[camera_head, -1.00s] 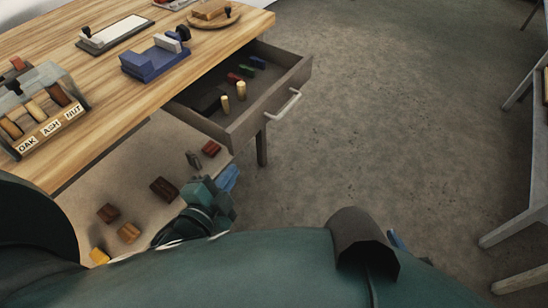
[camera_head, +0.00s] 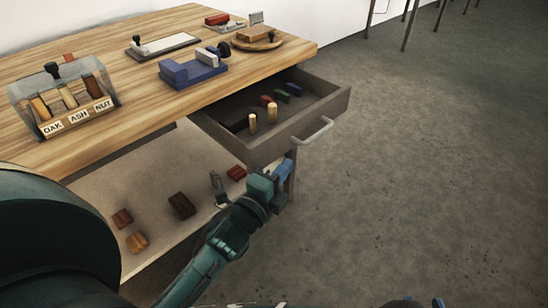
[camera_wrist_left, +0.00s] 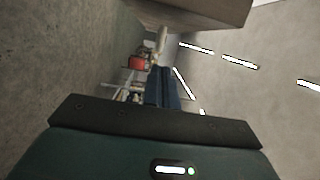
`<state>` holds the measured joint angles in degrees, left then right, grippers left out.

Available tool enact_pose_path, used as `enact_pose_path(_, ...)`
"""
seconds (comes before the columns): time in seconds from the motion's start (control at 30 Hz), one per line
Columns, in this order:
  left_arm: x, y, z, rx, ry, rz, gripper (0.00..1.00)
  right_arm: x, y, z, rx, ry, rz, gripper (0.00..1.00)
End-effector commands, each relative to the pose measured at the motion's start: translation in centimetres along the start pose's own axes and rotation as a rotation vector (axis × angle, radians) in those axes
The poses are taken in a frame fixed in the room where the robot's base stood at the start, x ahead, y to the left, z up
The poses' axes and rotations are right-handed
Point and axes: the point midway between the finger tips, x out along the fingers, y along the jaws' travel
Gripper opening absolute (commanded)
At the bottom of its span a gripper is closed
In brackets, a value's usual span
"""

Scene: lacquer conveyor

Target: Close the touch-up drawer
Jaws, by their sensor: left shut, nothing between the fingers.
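The touch-up drawer (camera_head: 238,143) stands pulled out from under the wooden table, in the head view. It has a grey-brown front and a pale bar handle (camera_head: 313,132). Inside lie two light wooden pegs and several small coloured blocks. My left gripper (camera_head: 284,168), with blue fingers, is just below the drawer front, left of and lower than the handle; I cannot tell whether it touches. The left wrist view shows its fingers (camera_wrist_left: 164,88) together and empty, with a brown panel above. Only a blue bit of my right gripper (camera_head: 438,302) shows at the bottom edge.
The wooden table (camera_head: 130,128) holds a sample box (camera_head: 65,100) labelled OAK, ASH, NUT, a blue block holder (camera_head: 190,70) and a round board (camera_head: 258,45). Several blocks lie on the lower shelf (camera_head: 165,170). The floor to the right of the drawer is clear.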

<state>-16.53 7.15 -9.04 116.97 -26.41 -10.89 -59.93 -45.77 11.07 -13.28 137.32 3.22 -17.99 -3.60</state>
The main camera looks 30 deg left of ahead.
Motion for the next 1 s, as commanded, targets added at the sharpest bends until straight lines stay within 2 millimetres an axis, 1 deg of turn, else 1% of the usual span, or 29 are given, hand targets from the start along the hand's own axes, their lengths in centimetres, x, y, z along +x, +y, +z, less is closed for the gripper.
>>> enact_pose_path(0.03, 1.1, 0.0, 0.0, 0.0, 0.001, -0.003, 0.0, 0.1, 0.0, 0.2, -0.003, -0.001, -0.001, 0.36)
enact_pose_path(0.07, 1.6, 0.0, 0.0, 0.0, 0.001, -0.003, 0.0, 0.1, -0.1, 0.2, -0.004, -0.002, -0.002, 0.36)
enact_pose_path(0.2, 2.0, 0.1, 2.2, 0.003, 0.001, 0.001, 0.0, 0.2, -0.1, 0.3, -0.007, -0.005, -0.003, 0.36)
enact_pose_path(0.33, 2.3, 0.1, 3.4, 0.0, 0.001, 0.001, 0.0, 0.2, -0.1, 0.4, -0.008, -0.007, -0.004, 0.36)
enact_pose_path(0.5, 2.4, 0.1, 3.9, -0.002, 0.0, 0.001, 0.0, 0.2, -0.1, 0.5, -0.009, -0.007, -0.004, 0.36)
enact_pose_path(0.83, 2.4, 0.0, 4.0, -0.002, 0.0, 0.001, 0.0, 0.2, -0.1, 0.3, -0.009, -0.005, -0.005, 0.36)
enact_pose_path(0.93, 2.5, 0.0, 4.5, 0.0, 0.0, 0.002, 0.0, 0.2, -0.1, 0.1, -0.007, -0.002, -0.005, 0.36)
enact_pose_path(1.0, 2.7, -0.1, 5.2, 0.002, 0.0, 0.002, 0.0, 0.2, -0.1, -0.2, -0.003, 0.001, -0.004, 0.36)
